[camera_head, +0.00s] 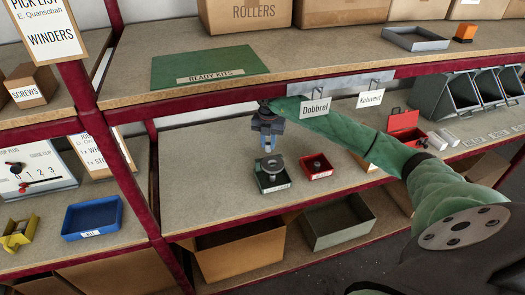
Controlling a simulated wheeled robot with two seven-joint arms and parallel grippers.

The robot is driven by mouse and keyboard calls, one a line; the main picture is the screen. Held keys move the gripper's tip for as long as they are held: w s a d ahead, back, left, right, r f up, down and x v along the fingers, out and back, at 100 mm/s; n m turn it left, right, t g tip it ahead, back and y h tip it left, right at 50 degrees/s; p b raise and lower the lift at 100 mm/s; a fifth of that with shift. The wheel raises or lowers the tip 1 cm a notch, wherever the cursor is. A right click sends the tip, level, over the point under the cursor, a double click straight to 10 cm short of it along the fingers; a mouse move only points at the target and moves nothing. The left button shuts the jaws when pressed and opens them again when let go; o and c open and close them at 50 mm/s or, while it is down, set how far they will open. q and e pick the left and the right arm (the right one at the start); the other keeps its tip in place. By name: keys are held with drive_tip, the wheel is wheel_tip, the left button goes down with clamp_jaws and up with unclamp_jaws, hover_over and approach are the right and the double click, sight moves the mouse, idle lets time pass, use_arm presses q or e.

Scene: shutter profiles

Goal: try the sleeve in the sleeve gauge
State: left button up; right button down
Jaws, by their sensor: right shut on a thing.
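My right gripper (268,143) points down over the middle shelf and is shut on a small pale piece (268,149), probably the sleeve, mostly hidden by the fingers. Just below it a grey round flanged part (272,163) sits on a dark green labelled base (274,183); this may be the sleeve gauge, but its label is too small to read. The held piece appears above the round part; I cannot tell if they touch. To the right is a red tray (319,174) with a dark round part (317,165). My left gripper is not in view.
The upper shelf edge (190,98) with hanging name cards (316,107) is close above my right arm. A blue tray (92,218) and yellow holder (20,234) stand at left. An open red box (404,128) and grey bins (450,95) stand at right.

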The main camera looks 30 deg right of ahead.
drive_tip(key=shift+s+d+r+n, duration=0.1)
drive_tip(key=shift+s+d+n, duration=0.05)
drive_tip(key=shift+d+n, duration=0.3)
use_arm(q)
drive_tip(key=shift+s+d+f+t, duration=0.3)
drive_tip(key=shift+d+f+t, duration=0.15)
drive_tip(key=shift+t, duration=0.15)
use_arm(e)
drive_tip(key=n, duration=0.1)
drive_tip(key=d+n, duration=0.1)
drive_tip(key=shift+s+n, duration=0.3)
drive_tip(key=shift+n, duration=0.05)
drive_tip(key=shift+a, duration=0.1)
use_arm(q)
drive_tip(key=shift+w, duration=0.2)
